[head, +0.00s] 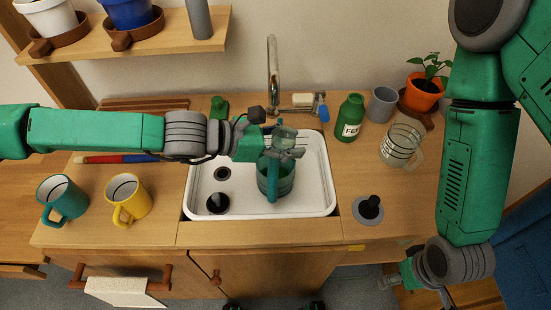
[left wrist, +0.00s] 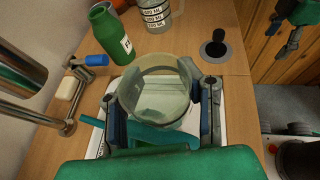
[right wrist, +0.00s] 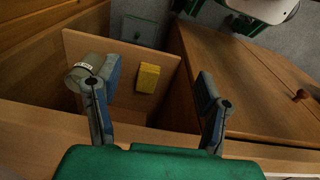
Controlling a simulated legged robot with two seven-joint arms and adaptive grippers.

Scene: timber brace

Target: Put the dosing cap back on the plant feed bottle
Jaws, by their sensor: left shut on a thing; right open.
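The green plant feed bottle (head: 350,118) stands upright on the counter right of the sink, near the wall. It also shows at the upper left of the left wrist view (left wrist: 112,38). A clear, cup-shaped dosing cap (head: 284,136) is held above the sink. In the left wrist view the cap (left wrist: 158,92) sits between the two fingers of my left gripper (head: 288,152), which is shut on it. The cap is apart from the bottle. My right gripper (head: 394,283) is open, low in front of the counter at the right. Its fingers (right wrist: 157,112) also show in the right wrist view.
A teal watering can (head: 284,183) stands in the white sink (head: 318,205) below the cap. Near the bottle are a grey cup (head: 381,104), a clear jug (head: 398,146) and a potted plant (head: 424,92). A yellow block (right wrist: 149,77) and a small cylinder (right wrist: 90,66) show near my right gripper.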

